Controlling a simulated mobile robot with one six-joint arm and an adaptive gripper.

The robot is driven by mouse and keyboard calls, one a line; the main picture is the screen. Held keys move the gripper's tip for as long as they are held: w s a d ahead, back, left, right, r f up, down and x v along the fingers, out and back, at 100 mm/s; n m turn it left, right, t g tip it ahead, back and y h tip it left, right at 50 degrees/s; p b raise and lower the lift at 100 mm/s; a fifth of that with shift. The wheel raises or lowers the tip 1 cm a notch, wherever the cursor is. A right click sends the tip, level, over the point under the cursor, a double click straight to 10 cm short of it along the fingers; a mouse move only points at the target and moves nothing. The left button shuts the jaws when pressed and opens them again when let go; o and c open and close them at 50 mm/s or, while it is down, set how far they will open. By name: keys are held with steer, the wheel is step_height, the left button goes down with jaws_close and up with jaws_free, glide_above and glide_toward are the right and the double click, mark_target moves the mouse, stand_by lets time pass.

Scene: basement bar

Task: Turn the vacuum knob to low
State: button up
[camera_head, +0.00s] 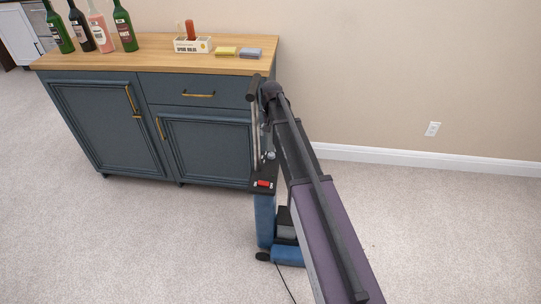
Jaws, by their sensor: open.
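An upright vacuum stands on the carpet in front of the cabinet's right end. Its blue body (265,222) rises from a blue floor head (288,256), and a thin silver tube leads up to a black handle (256,88). A red control (264,184), which looks like the knob, sits on the black top of the body. Its setting is too small to read. My purple and black arm reaches from the lower right to beside the vacuum's handle. My gripper (270,152) seems to hang just above the red control, open and largely hidden by the arm; its fingertips are unclear.
The blue-grey cabinet (106,128) with a wooden top (150,60) stands behind the vacuum. Several bottles (124,28), a small box (193,45) and two sponges (226,52) are on it. A black cord (284,282) trails on the carpet. Floor to the right is clear.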

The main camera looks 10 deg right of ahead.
mark_target(271, 154)
steer(key=shift+f+b, duration=5.45)
steer(key=shift+f, duration=0.2)
jaws_close()
